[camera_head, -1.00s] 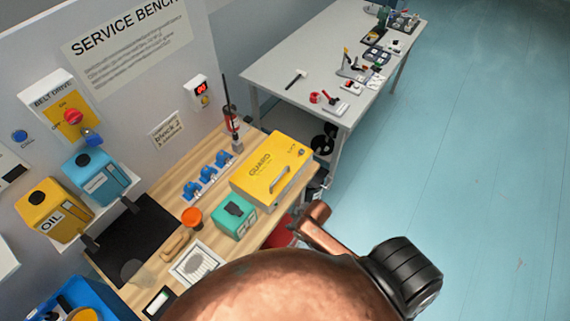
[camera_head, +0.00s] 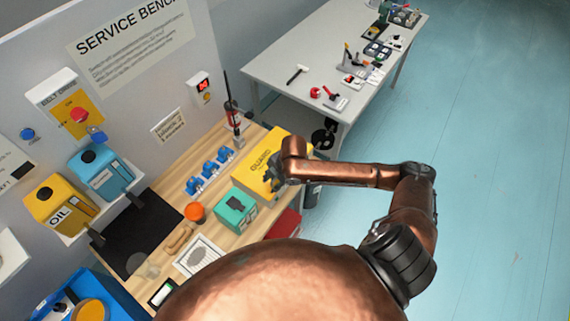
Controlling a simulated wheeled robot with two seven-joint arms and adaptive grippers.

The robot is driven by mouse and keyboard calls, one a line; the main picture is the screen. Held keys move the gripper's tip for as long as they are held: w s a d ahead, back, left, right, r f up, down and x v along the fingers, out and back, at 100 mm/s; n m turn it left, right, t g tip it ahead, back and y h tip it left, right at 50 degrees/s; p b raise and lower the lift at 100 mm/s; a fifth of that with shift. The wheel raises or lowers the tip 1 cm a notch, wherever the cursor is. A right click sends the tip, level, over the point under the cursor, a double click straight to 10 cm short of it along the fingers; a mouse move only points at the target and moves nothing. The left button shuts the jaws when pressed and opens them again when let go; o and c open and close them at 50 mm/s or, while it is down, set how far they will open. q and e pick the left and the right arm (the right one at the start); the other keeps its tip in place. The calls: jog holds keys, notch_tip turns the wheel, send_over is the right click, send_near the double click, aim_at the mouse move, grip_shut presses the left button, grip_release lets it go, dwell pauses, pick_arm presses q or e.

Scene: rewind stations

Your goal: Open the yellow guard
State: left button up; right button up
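The yellow guard (camera_head: 256,168) is a box-like cover marked GUARD, lying at the right end of the wooden bench. It appears closed. My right gripper (camera_head: 275,173) is over the guard's right part, where the handle showed before. The handle is now hidden behind my gripper and wrist. The fingers are small and dark, so I cannot tell whether they are open, shut or touching the handle. My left gripper is out of view.
A green box (camera_head: 236,210) and several blue clamps (camera_head: 210,169) stand left of the guard. A red-and-black upright tool (camera_head: 233,118) stands behind it. A grey table (camera_head: 290,50) is at the back. Blue floor lies open at right.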

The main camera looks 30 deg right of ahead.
jog(key=w+d+r+n+h, duration=0.25)
jog(key=d+r, duration=0.35)
jog(key=d, duration=0.4)
jog(key=shift+g+y, duration=0.4)
jog(key=shift+y, duration=0.05)
jog(key=f, duration=0.2)
jog(key=w+f, duration=0.1)
jog(key=f, duration=0.1)
jog(key=w+a+f+p, duration=0.1)
jog(key=f, duration=0.2)
jog(key=shift+w+f, duration=0.1)
grip_shut()
